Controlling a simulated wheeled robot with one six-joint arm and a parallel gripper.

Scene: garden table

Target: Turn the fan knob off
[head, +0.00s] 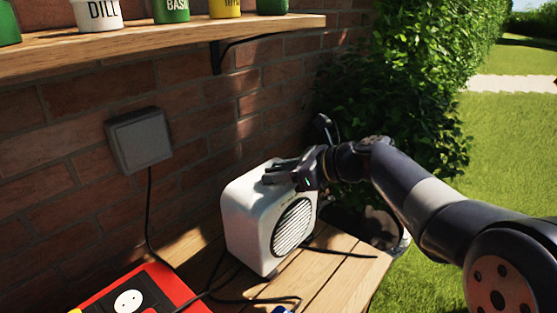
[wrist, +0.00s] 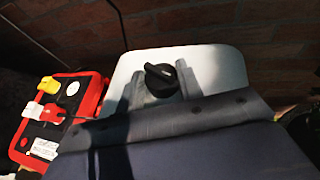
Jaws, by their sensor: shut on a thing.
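The fan (head: 247,222) is a white box with a round dark grille, standing on the wooden table. In the head view my gripper hides the knob. My gripper (head: 277,174) reaches in from the right over the fan's top. In the wrist view its two fingers (wrist: 160,85) stand on either side of the knob, shut on it. The fan's white top (wrist: 215,66) shows around them.
A red box with sockets and plugs (head: 148,291) lies at the table's front left, with black cables running to it and past the fan. A grey wall box (head: 139,140) and a wooden shelf (head: 170,38) with several pots are on the brick wall. A hedge (head: 420,90) stands behind.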

